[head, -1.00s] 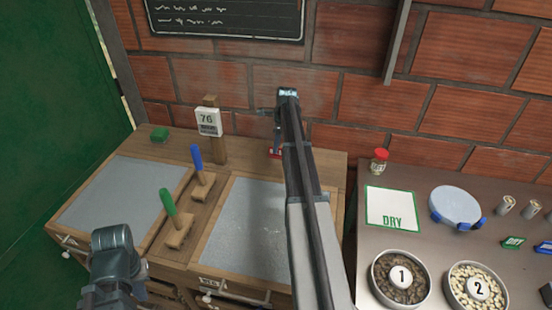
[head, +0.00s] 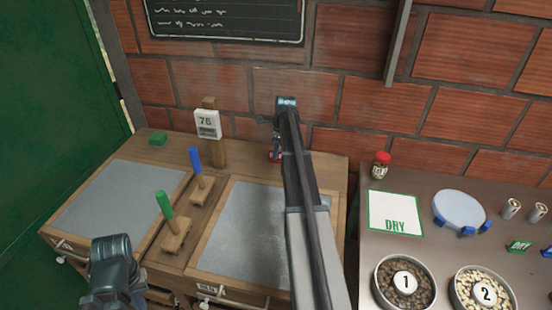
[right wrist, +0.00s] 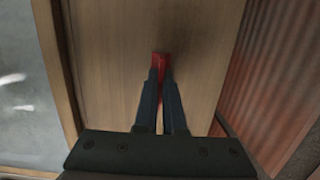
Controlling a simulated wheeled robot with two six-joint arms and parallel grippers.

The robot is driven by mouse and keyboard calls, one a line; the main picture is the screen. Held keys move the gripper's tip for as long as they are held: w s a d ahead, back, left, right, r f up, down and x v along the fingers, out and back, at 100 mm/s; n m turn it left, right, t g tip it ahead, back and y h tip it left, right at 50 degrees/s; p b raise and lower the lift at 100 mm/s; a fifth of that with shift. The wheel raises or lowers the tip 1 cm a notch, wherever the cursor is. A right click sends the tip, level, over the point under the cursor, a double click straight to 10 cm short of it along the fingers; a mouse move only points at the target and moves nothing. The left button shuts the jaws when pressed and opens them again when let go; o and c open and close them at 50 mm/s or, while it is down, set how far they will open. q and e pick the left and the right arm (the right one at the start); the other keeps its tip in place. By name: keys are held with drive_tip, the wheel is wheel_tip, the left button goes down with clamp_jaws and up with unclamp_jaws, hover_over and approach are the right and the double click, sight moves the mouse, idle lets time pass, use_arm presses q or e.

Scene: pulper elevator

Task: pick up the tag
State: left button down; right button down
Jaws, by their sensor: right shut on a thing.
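A small red tag (right wrist: 159,62) is between the closed fingertips of my right gripper (right wrist: 160,72) in the right wrist view. It stands out beyond the tips, over bare wood. In the head view my right gripper (head: 276,153) points down at the back right of the wooden bench, with a bit of red at its tips. Most of the tag is hidden by the fingers, and I cannot tell whether it touches the wood. My left arm shows at the lower left of the head view, but its fingers do not show.
The wooden bench (head: 230,166) has two grey panels and handles with blue (head: 195,160) and green (head: 164,204) grips. A post carries a 76 sign (head: 207,124). A brick wall stands close behind. The right table holds a DRY mat (head: 394,212) and bowls of beans (head: 386,296).

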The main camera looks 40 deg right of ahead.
drive_tip(key=shift+r, duration=0.15)
drive_tip(key=shift+r+p, duration=0.95)
drive_tip(key=shift+p, duration=0.1)
drive_tip(key=shift+r+p, duration=0.9)
drive_tip(key=s+a, duration=0.3)
drive_tip(key=s, duration=0.1)
drive_tip(key=s+a, duration=0.3)
drive_tip(key=s, duration=0.1)
drive_tip(key=s+a+r+p, duration=0.1)
drive_tip(key=s+a, duration=0.2)
drive_tip(key=s, duration=0.2)
drive_tip(key=shift+a, duration=0.1)
drive_tip(key=shift+s, duration=0.1)
